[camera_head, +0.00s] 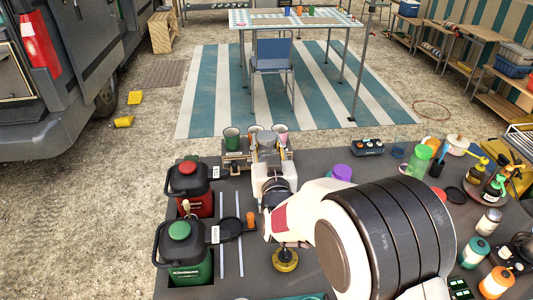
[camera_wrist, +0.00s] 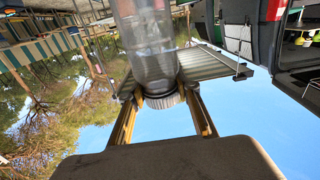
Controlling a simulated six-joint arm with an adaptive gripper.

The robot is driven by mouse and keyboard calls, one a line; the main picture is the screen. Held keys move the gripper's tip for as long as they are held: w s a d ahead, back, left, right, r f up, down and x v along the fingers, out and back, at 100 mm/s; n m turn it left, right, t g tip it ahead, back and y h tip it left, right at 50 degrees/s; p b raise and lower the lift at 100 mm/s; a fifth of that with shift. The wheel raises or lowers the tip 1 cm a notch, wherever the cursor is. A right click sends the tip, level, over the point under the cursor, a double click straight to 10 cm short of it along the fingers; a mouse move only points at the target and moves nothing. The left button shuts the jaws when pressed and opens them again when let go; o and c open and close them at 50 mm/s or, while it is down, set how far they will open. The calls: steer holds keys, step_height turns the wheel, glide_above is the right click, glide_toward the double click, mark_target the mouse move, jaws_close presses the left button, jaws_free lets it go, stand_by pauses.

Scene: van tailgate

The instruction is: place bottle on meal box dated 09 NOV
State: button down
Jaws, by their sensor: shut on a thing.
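In the wrist view a clear, greyish bottle (camera_wrist: 148,42) with a ribbed grey cap (camera_wrist: 163,99) rises between the two yellow-edged fingers of my gripper (camera_wrist: 161,92), which are shut on it near the cap. The bottle runs out of the top of that view. In the head view my arm reaches toward the back of the dark counter, and its white links hide much of the middle. I cannot make out the bottle there. No meal box or date label is readable in either view.
A red-lidded jug (camera_head: 188,190) and a green-lidded jug (camera_head: 181,250) stand on the counter's left.

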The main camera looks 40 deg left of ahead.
steer(key=shift+f, duration=1.9)
steer(key=c, duration=1.5)
jaws_free()
steer(key=shift+f, duration=0.1)
steer(key=shift+o, duration=0.2)
steer(key=v, duration=1.2)
steer(key=shift+r, duration=0.2)
